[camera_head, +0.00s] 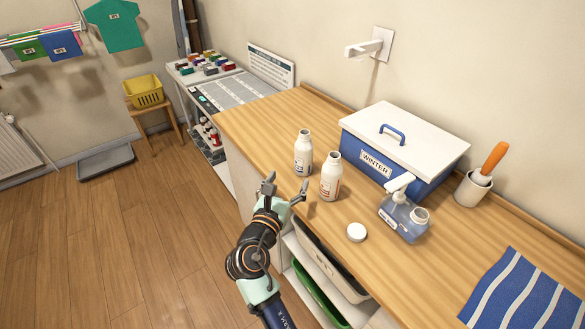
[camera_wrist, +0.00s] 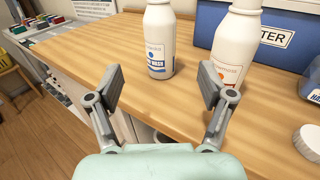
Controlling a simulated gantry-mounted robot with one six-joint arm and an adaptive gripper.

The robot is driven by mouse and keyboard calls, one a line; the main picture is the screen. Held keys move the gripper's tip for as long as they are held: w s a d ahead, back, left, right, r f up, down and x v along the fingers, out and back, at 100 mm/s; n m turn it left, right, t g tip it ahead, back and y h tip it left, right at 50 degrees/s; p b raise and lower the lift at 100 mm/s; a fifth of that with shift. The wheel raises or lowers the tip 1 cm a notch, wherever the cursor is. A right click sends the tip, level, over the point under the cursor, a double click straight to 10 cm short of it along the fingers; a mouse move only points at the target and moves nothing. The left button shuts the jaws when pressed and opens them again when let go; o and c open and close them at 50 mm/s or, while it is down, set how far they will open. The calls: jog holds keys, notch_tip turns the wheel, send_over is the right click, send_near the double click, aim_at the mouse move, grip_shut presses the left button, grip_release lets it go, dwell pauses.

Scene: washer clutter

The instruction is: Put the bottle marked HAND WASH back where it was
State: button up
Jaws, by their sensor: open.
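A white bottle with a blue label (camera_head: 303,155) stands upright on the wooden counter. In the wrist view, this bottle (camera_wrist: 160,48) shows a label ending in "WASH"; the first word is hard to read. A second white bottle with a red-orange label (camera_head: 331,180) stands upright just right of it; it also shows in the wrist view (camera_wrist: 236,50), its text unreadable. My gripper (camera_head: 286,187) is open and empty at the counter's front edge, short of both bottles. In the wrist view its fingers (camera_wrist: 160,85) are spread, with the blue-labelled bottle beyond the gap.
A blue pump dispenser (camera_head: 403,215) and a loose white cap (camera_head: 356,232) lie right of the bottles. Behind stands a blue WINTER box (camera_head: 402,145) with a white lid. A pot (camera_head: 472,188) and striped cloth (camera_head: 525,292) are farther right. The counter's left part is clear.

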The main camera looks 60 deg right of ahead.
dwell(0.4)
jog(key=w+a+f+m+t+y, duration=0.15)
jog(key=a+m+t+y, duration=0.45)
jog(key=a, duration=0.6)
jog(key=w+a+f+m+t+y, duration=0.1)
jog(key=w+a+m+y, duration=0.15)
jog(key=a+m, duration=0.8)
jog(key=s+a+r+m+t+y, duration=0.1)
jog(key=a+y, duration=0.3)
jog(key=a, duration=0.6)
jog(key=s+a+r+m+t+y, duration=0.1)
jog(key=s+a+y, duration=0.3)
jog(key=a, duration=0.6)
jog(key=shift+s+a+m+t+y, duration=0.2)
jog(key=shift+m+t+y, duration=0.1)
jog(key=shift+m+y, duration=0.4)
